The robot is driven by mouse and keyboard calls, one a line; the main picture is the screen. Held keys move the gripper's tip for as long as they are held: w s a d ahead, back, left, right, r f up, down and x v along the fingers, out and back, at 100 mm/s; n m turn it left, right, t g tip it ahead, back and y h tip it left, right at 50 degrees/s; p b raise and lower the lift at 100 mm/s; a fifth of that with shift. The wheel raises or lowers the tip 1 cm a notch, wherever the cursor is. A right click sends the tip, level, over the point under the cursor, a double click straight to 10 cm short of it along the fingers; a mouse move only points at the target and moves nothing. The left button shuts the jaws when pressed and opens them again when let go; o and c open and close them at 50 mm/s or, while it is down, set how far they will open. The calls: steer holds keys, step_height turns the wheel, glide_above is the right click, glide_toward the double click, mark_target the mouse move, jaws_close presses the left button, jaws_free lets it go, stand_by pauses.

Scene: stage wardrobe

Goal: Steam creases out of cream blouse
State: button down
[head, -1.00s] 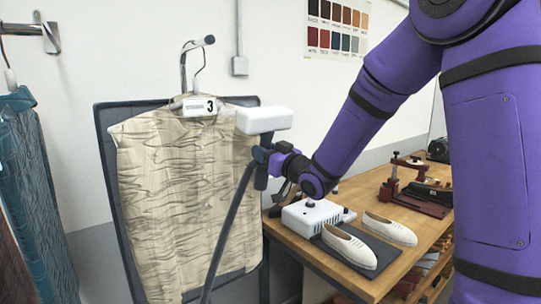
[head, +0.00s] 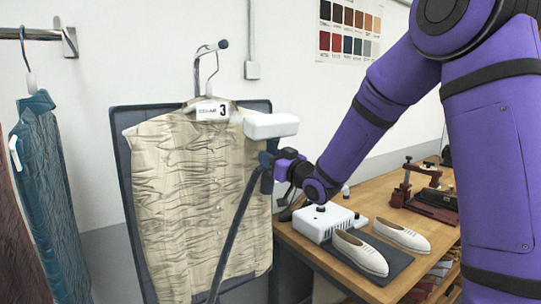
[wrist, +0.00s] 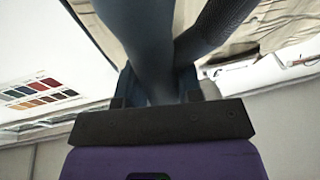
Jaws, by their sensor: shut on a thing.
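The cream blouse (head: 190,215) hangs on a hanger from a wall hook in front of a dark padded board (head: 123,190). Creases run across much of its front. My gripper (head: 272,170) is shut on the dark handle of the steamer, whose white head (head: 271,126) is by the blouse's upper right edge. I cannot tell whether the head touches the cloth. The steamer's dark hose (head: 236,235) hangs down across the blouse's right side. In the wrist view the handle (wrist: 150,50) fills the space between the fingers.
A teal garment (head: 45,190) hangs at left. Colour swatches (head: 349,30) are on the wall.

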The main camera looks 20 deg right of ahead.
mark_target(271, 188)
steer(key=shift+f, duration=2)
steer(key=shift+f, duration=0.1)
steer(key=shift+f, duration=2.4)
steer(key=shift+f, duration=2.5)
steer(key=shift+f, duration=2.5)
steer(key=shift+f, duration=0.15)
steer(key=shift+f, duration=2.4)
